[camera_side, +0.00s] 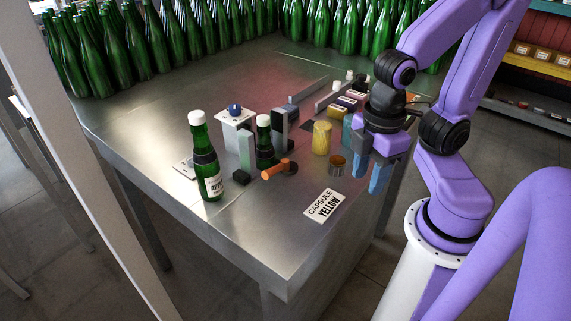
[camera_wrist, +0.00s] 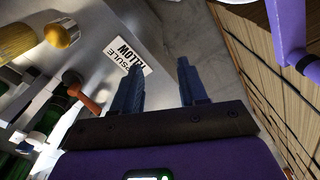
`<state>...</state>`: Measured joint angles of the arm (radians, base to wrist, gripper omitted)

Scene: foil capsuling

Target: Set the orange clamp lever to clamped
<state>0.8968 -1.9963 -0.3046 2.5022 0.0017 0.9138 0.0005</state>
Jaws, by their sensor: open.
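The orange clamp lever (camera_side: 275,171) lies almost level, low beside a green bottle (camera_side: 264,150) standing against a grey upright block (camera_side: 280,132). Its free end points left and toward the front in the side view; its dark pivot end is on the right. In the wrist view the lever (camera_wrist: 88,97) shows at the left, outside the fingers. My gripper (camera_side: 369,170) is open, with blue fingers, and hangs empty to the right of the lever, near the table's right edge. The fingers (camera_wrist: 159,67) also show apart in the wrist view, with nothing between them.
A white card reading CAPSULE YELLOW (camera_side: 324,206) lies in front. A labelled bottle (camera_side: 207,165) stands left.

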